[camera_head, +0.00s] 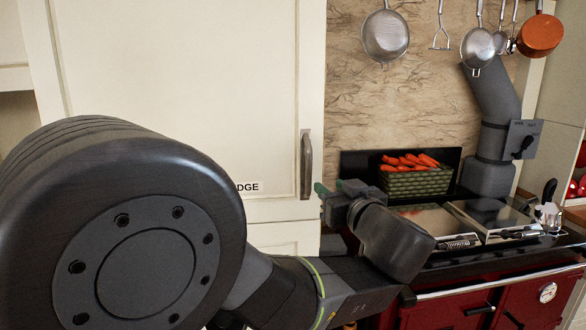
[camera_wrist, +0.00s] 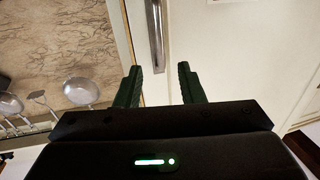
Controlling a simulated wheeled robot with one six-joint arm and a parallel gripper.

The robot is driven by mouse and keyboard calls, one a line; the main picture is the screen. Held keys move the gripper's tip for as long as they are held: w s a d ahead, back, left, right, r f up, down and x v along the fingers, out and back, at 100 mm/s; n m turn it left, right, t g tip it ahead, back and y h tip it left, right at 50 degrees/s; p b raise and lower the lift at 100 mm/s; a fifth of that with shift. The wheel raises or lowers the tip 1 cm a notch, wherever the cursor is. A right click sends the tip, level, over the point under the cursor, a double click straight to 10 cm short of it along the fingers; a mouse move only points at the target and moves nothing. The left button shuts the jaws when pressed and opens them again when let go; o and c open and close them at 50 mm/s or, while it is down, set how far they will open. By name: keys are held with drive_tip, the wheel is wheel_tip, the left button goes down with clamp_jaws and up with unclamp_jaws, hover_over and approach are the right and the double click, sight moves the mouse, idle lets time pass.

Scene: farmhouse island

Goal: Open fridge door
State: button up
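The cream fridge door (camera_head: 190,70) fills the left and middle of the head view, with a label ending in "DGE" partly hidden by my arm. It looks closed. Its vertical metal handle (camera_head: 306,165) is near the door's right edge. My gripper (camera_head: 328,189) is just below and right of the handle's lower end. In the wrist view, my gripper (camera_wrist: 160,85) has its two green fingers apart with nothing between them. The handle (camera_wrist: 155,35) is ahead of the fingertips, nearer the left finger, and its lower end is close to that finger.
A dark red stove (camera_head: 480,300) stands at the right, with a basket of carrots (camera_head: 415,180) at its back. Pans (camera_head: 385,36) hang on the stone wall above. A lower cabinet front (camera_head: 285,238) lies beneath the fridge door.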

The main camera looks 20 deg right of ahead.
sight(310, 170)
drive_tip(key=w, duration=0.8)
drive_tip(key=w+p, duration=0.1)
drive_tip(key=w, duration=0.4)
drive_tip(key=shift+d, duration=0.3)
clamp_jaws()
